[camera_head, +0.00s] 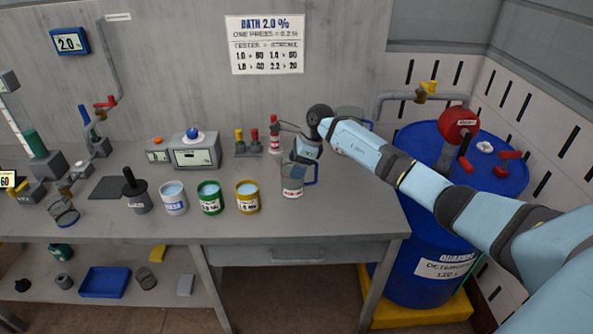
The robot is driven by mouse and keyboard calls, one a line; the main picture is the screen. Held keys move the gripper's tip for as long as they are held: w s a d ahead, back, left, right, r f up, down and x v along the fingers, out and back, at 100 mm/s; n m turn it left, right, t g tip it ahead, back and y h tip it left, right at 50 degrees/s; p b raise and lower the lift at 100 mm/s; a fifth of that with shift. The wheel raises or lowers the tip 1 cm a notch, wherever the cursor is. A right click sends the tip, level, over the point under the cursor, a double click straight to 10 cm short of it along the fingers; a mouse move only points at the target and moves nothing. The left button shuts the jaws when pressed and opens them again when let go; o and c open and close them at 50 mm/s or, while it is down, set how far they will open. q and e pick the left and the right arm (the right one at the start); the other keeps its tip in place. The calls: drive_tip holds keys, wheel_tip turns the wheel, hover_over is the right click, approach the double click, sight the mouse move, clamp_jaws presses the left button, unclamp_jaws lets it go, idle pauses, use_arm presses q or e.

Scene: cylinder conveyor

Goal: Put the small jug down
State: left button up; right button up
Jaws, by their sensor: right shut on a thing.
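The small jug (292,187) is clear, with a blue handle at its right side and a pale label low on its front. It is upright over the front right part of the grey bench (340,215). My right gripper (301,164) reaches down from above and is shut on the jug near its rim. The fingers hide part of the jug's top. I cannot tell whether the jug's base touches the bench. My left gripper is not in view.
White (173,198), green (209,198) and yellow (247,197) cups stand left of the jug. A red-and-white bottle (275,136) and a larger clear vessel (349,113) stand behind. A blue barrel (415,280) stands right of the bench. Bench right of the jug is clear.

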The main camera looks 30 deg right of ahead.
drive_tip(key=shift+f, duration=1.55)
drive_tip(key=o, duration=1.1)
